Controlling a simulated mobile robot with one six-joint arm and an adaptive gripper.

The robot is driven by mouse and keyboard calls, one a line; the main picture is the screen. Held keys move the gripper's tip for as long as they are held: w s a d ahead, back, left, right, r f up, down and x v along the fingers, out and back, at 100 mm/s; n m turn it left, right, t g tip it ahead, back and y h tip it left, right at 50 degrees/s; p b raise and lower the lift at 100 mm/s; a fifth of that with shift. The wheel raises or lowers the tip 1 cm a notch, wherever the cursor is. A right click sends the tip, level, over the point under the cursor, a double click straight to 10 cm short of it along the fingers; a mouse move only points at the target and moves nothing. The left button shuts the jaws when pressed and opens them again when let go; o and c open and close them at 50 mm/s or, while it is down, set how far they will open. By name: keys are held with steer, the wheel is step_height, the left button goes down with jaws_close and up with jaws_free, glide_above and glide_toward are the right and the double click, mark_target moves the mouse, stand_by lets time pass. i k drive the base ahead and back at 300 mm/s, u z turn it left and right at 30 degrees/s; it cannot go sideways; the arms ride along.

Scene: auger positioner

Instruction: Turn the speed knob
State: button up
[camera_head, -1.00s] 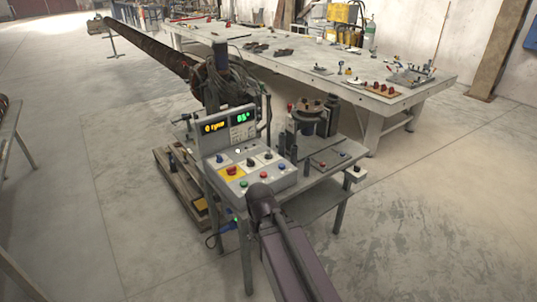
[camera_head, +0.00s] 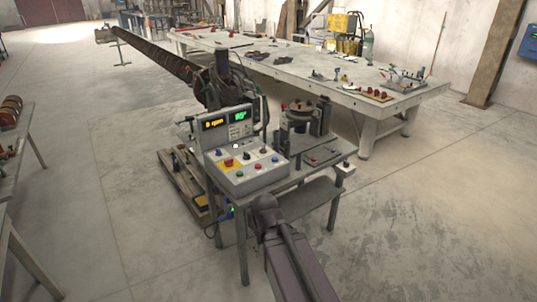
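The control box (camera_head: 262,182) stands on a small grey metal table in the middle of the head view. Its sloped top carries several dark knobs, including one near the centre (camera_head: 246,156); the labels are too small to tell which is the speed knob. A red button on a yellow plate (camera_head: 228,164) sits at the left. Green, red and blue buttons line the front edge. Above them, a display panel shows orange digits (camera_head: 214,124), seemingly 0 rpm, and a green angle reading (camera_head: 240,115). My arm rises from the bottom to just in front of the table; my gripper does not show.
A long auger (camera_head: 165,55) extends to the back left behind the box. A round fixture (camera_head: 300,117) stands right of the box. A long workbench (camera_head: 340,95) with tools lies behind. Another table (camera_head: 30,125) stands at the left edge. The floor at right is open.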

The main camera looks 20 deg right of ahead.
mark_target(263, 150)
steer(key=k, duration=0.8)
steer(key=z, duration=0.6)
steer(key=i, duration=2.2)
steer(key=u, duration=0.6)
